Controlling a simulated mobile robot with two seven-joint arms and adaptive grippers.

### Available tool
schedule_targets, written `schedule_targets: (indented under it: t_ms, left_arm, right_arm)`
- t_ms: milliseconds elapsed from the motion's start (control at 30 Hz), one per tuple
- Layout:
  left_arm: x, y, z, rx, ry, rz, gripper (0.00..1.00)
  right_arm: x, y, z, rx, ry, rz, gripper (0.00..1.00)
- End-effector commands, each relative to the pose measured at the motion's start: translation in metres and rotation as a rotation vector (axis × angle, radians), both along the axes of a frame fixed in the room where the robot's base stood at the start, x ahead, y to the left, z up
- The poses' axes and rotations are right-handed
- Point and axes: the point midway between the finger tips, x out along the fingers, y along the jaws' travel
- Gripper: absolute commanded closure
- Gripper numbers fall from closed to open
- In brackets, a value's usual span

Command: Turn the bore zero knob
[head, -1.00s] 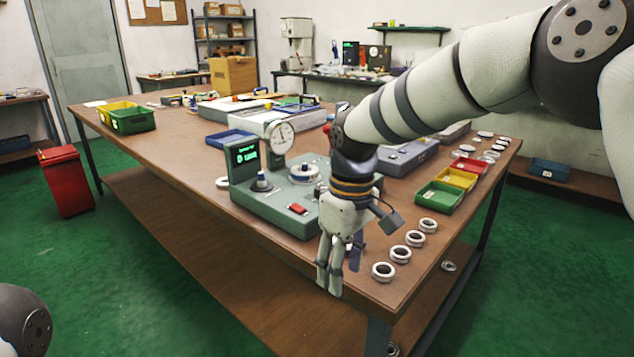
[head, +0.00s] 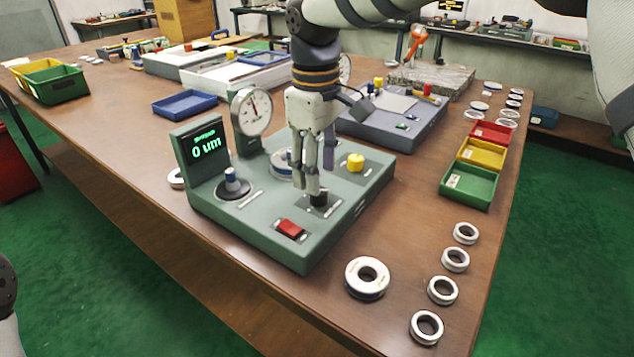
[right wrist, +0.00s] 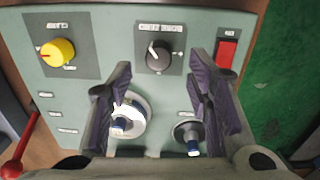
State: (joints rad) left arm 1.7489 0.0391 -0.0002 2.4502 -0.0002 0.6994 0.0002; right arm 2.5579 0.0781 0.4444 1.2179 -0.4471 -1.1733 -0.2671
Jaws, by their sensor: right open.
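The green-grey bore gauge unit (head: 260,235) stands on the table in the head view. Its black knob (right wrist: 158,57), with a white pointer line, sits on a dark labelled plate in the right wrist view; the label is too blurred to read for sure. In the head view the black knob (head: 319,199) shows just below my right fingertips. My right gripper (head: 312,188) points down over it, open. In the right wrist view its fingers (right wrist: 160,78) are spread to either side of the knob, with nothing between them. My left gripper is out of view.
A yellow knob (head: 355,162) and red switch (head: 290,229) flank the black knob. A dial gauge (head: 251,111) and a display (head: 200,146) reading 0 um stand behind. Several rings lie at right, the largest (head: 367,278) near the unit. Coloured bins (head: 468,187) are beyond.

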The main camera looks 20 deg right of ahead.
Motion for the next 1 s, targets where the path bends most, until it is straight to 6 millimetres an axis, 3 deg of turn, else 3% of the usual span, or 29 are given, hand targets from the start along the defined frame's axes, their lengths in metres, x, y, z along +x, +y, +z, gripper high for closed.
schedule_targets:
  t_ms: [200,533,733,1000]
  left_arm:
    - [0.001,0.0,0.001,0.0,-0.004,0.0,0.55]
    - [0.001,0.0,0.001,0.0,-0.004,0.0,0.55]
    - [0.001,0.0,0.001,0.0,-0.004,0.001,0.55]
    - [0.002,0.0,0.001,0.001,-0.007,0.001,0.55]
  right_arm:
    - [0.001,-0.001,-0.038,0.001,0.001,-0.001,0.54]
    - [0.001,-0.001,-0.045,0.001,-0.001,0.0,0.54]
    - [0.001,-0.001,-0.045,0.001,-0.001,0.0,0.97]
    - [0.001,-0.001,-0.044,0.001,-0.001,-0.014,1.0]
